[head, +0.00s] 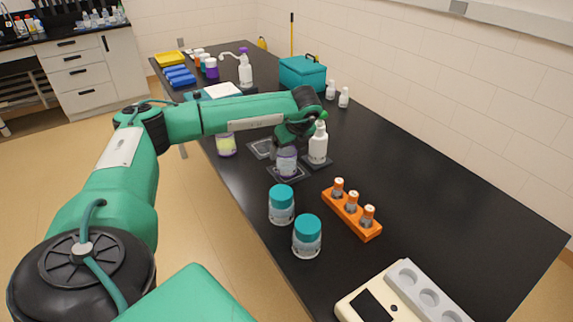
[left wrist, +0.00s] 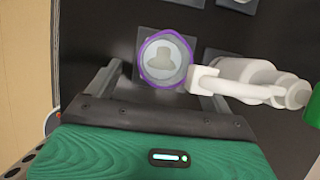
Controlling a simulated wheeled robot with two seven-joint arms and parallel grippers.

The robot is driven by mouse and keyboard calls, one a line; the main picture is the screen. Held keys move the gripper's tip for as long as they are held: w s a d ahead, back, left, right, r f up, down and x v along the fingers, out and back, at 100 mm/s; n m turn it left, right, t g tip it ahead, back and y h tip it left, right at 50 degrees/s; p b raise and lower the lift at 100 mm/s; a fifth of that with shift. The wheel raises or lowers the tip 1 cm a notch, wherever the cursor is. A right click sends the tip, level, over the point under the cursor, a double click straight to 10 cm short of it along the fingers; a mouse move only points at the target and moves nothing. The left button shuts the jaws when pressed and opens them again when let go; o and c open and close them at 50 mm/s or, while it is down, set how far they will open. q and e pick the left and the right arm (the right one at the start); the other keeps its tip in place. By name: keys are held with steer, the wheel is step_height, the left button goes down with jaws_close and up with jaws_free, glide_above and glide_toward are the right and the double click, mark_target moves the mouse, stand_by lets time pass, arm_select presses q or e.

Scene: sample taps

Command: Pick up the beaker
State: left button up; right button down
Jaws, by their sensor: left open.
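The beaker (head: 287,161), clear with a purple tint and a pale label, stands upright on a dark square pad on the black bench in the head view. Its purple rim shows from above in the left wrist view (left wrist: 165,58). My left gripper (head: 291,139) is over the beaker and hides its top in the head view. My right gripper is not in view.
A white spout bottle (head: 318,147) stands close right of the beaker, its spout reaching toward the rim in the wrist view. Two teal-lidded jars (head: 282,208) and an orange vial rack (head: 351,213) stand nearer. A white device (head: 372,301) is at front.

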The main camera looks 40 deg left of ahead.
arm_select(q)
steer(key=shift+x, duration=1)
steer(key=p+x, duration=0.1)
steer(key=x, duration=0.2)
steer(key=shift+w+f+p, duration=0.25)
steer(key=shift+f+p, duration=0.1)
steer(key=shift+p, duration=0.05)
steer(key=shift+a+f, duration=0.15)
steer(key=shift+f, duration=0.35)
steer(key=c, duration=1.1)
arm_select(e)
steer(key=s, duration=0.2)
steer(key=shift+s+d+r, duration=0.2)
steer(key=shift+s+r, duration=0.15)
arm_select(q)
steer(key=shift+r, duration=0.2)
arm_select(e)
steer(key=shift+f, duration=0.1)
